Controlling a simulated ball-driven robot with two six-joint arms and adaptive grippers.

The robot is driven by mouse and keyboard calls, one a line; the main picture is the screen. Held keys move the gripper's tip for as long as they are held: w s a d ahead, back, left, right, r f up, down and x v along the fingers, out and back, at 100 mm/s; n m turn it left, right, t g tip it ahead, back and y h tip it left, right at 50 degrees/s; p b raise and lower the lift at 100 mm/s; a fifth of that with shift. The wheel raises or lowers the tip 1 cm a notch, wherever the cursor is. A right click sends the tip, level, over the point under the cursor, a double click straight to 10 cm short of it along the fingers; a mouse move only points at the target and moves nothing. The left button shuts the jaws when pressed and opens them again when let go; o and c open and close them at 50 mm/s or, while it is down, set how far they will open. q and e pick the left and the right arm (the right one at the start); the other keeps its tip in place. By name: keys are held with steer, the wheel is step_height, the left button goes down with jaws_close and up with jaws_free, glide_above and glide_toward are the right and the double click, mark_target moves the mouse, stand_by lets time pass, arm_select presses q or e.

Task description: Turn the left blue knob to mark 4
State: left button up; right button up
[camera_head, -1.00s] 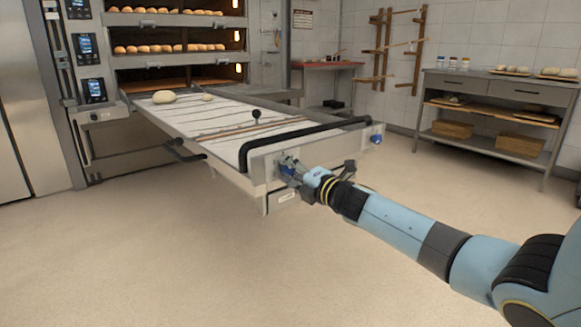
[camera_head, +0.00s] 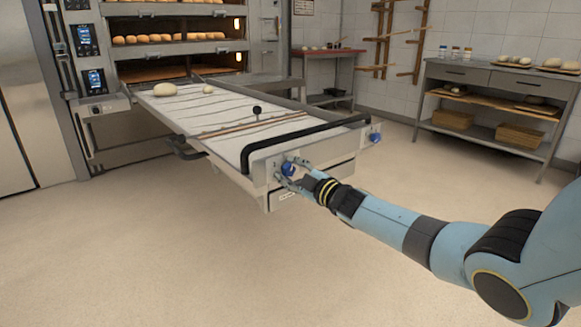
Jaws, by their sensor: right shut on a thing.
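The left blue knob (camera_head: 288,169) sits on the front end panel of the long loader table (camera_head: 262,177). My right gripper (camera_head: 289,170) is at this knob, with its fingers around it and shut on it. The fingers hide part of the knob, and its marks are too small to read. A second blue knob (camera_head: 375,138) is on the right end of the same panel, apart from the gripper. My left gripper is not in view.
A black handle bar (camera_head: 305,136) runs along the panel's top. Deck ovens (camera_head: 165,70) stand behind. A grey bench (camera_head: 500,78) stands at right. The floor in front is clear.

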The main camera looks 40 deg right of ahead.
steer(key=m+p, duration=0.1)
steer(key=m, duration=0.3)
steer(key=shift+d+m, duration=0.1)
steer(key=shift+m, duration=0.2)
steer(key=shift+m+p, duration=0.5)
steer(key=shift+m, duration=0.5)
steer(key=shift+s+f+m, duration=0.1)
steer(key=shift+m, duration=0.6)
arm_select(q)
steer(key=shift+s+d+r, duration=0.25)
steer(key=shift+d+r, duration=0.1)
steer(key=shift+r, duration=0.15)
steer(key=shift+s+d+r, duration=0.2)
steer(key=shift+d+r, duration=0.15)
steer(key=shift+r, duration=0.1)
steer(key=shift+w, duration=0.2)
arm_select(e)
steer(key=shift+m, duration=0.3)
steer(key=o, duration=1.1)
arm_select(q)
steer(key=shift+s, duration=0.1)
arm_select(e)
steer(key=shift+o, duration=0.3)
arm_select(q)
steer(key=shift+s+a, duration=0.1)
